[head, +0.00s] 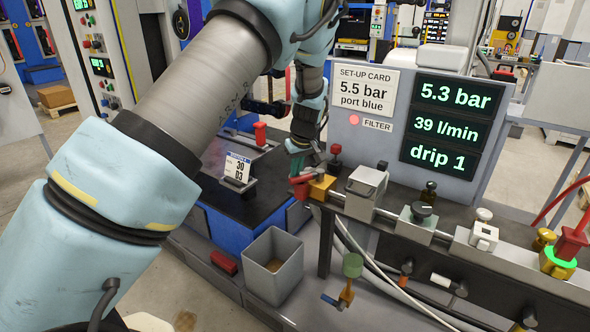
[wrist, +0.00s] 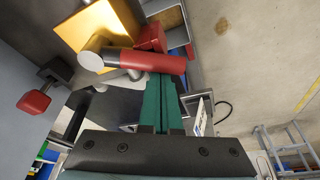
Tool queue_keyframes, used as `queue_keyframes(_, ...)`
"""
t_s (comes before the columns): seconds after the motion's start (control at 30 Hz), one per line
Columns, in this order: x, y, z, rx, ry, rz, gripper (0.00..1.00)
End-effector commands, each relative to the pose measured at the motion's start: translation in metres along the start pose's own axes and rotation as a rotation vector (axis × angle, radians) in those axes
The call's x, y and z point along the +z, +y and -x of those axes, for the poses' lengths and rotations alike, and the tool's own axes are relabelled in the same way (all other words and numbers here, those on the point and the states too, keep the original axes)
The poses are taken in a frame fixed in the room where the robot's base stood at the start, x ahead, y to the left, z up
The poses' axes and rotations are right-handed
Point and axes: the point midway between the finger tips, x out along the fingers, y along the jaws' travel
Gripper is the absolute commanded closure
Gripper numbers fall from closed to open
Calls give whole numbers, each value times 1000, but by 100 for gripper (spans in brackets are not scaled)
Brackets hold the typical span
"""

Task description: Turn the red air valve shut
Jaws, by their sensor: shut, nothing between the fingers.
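The red air valve has a red lever (head: 299,185) on a yellow-orange block (head: 322,187) at the left end of the rail in the head view. In the wrist view the red lever (wrist: 145,62) lies roughly crosswise in front of the yellow block (wrist: 112,32). My gripper (head: 297,168) is just above the lever in the head view. In the wrist view the green fingers of my gripper (wrist: 164,76) are together and empty, their tips at the lever's side. The lever partly hides the tips, so I cannot tell if they touch.
A dark red knob (head: 335,150) stands behind the block; a grey valve body (head: 366,182) sits to its right. The display (head: 450,98) reads 5.3 bar, 39 l/min, drip 1. A grey bin (head: 273,266) stands below. A number card (head: 237,170) is on the left.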

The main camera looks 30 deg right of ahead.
Motion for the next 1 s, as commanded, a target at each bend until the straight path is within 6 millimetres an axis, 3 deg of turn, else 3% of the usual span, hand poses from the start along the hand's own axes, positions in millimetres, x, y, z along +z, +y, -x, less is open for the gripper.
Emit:
queue_keyframes(0.47,28,-1,9,-115,0,354,100)
queue_keyframes(1.0,37,1,12,-115,-1,355,100)
